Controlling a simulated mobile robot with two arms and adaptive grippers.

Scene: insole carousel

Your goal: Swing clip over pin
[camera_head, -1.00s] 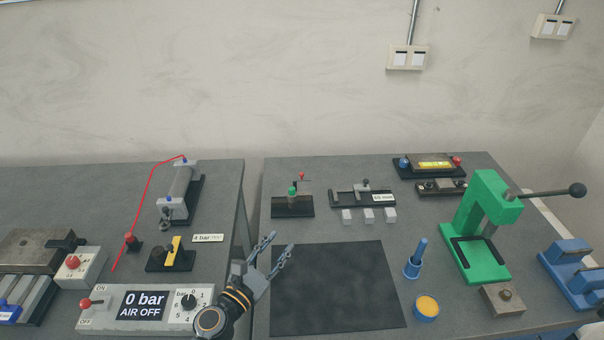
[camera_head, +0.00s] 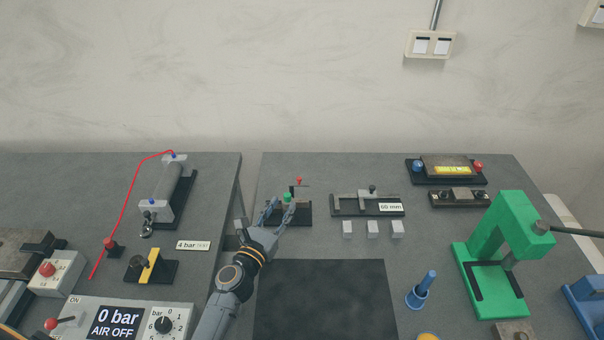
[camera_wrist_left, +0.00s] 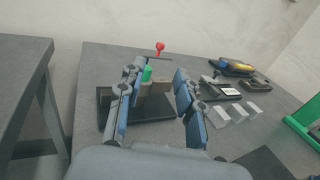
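A small fixture on a black base (camera_head: 304,219) stands near the back left of the right-hand table. It carries a green knob (camera_head: 286,197) and a red-topped lever (camera_head: 299,182). I cannot tell which part is the clip and which is the pin. My left gripper (camera_head: 281,211) is open at the fixture, its fingers overlapping it in the head view. In the left wrist view the green knob (camera_wrist_left: 147,74) shows between the open fingers, nearer the left one, and the red knob (camera_wrist_left: 160,47) is beyond them. Contact cannot be told. My right gripper is out of view.
A gauge marked 60 mm (camera_head: 392,207) and several grey blocks (camera_head: 373,229) are right of the fixture. A dark mat (camera_head: 325,300) lies in front. A green press (camera_head: 490,250) stands at the right. A gap separates the two tables.

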